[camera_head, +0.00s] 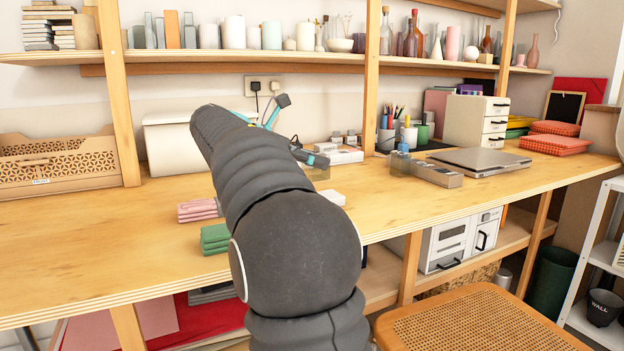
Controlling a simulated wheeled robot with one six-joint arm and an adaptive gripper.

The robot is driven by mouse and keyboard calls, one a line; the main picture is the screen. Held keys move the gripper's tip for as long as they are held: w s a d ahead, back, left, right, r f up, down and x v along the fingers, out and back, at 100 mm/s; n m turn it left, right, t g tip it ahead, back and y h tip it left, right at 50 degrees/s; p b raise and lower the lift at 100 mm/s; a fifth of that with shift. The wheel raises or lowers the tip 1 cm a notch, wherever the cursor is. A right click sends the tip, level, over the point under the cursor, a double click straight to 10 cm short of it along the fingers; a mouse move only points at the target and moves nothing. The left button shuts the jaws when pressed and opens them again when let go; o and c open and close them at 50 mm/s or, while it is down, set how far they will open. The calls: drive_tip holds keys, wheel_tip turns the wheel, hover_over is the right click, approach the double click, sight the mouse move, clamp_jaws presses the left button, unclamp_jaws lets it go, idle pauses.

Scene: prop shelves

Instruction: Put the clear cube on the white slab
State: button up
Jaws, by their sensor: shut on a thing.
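My gripper (311,158) is over the middle of the wooden table, beyond my dark arm, and is partly hidden by it. Its jaws are shut on a small see-through block, which looks like the clear cube (319,173), just under the fingertips. I cannot tell whether the cube touches the table. A white slab (333,197) lies flat on the table nearer to me, just right of my arm, which hides part of it. The cube is beyond the slab and apart from it in the picture.
Pink slabs (198,210) and green slabs (214,238) lie left of my arm. White boxes (345,156) are behind the gripper. Grey blocks (437,175) and a laptop (475,161) lie to the right. A wooden crate (57,165) stands far left. The table's front left is clear.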

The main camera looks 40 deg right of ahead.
sight(310, 175)
drive_tip(key=shift+f+b, duration=0.65)
drive_tip(key=shift+f, duration=1.3)
drive_tip(key=shift+f, duration=0.15)
drive_tip(key=o, duration=1.4)
drive_tip(key=shift+o, duration=0.2)
drive_tip(key=shift+a+r, duration=0.15)
drive_tip(key=shift+r, duration=0.1)
drive_tip(key=p+v, duration=0.2)
drive_tip(key=v, duration=0.9)
drive_tip(key=shift+a+p, duration=0.3)
drive_tip(key=shift+p, duration=0.05)
drive_tip(key=shift+w, duration=0.1)
